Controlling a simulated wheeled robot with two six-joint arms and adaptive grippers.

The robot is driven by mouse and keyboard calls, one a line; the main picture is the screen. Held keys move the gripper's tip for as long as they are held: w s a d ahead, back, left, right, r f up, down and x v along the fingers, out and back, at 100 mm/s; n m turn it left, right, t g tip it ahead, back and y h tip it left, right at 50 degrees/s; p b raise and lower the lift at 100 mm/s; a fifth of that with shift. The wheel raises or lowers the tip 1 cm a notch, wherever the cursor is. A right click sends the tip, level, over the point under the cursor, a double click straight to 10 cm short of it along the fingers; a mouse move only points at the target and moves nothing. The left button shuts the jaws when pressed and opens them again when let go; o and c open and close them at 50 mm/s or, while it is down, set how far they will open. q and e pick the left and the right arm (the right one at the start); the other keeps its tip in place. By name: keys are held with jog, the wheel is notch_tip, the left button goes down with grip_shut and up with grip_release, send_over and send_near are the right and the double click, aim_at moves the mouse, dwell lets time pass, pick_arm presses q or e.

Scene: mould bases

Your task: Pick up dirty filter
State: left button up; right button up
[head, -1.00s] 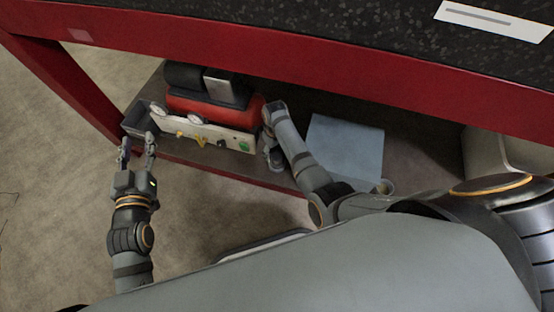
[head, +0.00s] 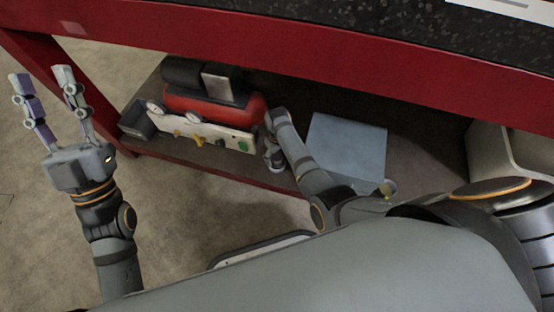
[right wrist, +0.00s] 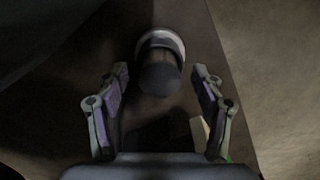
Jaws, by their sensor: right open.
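In the right wrist view a dark cylinder with a pale ring at its far end (right wrist: 160,76), which looks like the filter, sits between the spread fingers of my right gripper (right wrist: 160,88). Gaps show on both sides of it, and the fingers do not clasp it. In the head view my right gripper (head: 273,152) is at the right end of the red machine, and its fingers are mostly hidden. My left gripper (head: 42,82) is open and empty, raised at the left, clear of the shelf. I cannot make out the filter in the head view.
A red and black machine (head: 215,102) with a pale control panel (head: 205,132) stands on the lower shelf (head: 180,150) under a red-framed bench (head: 330,58). A small dark box (head: 137,118) is at its left. A light blue sheet (head: 347,148) lies to the right.

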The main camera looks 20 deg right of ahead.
jog(key=c, duration=1.2)
jog(key=shift+c, duration=0.2)
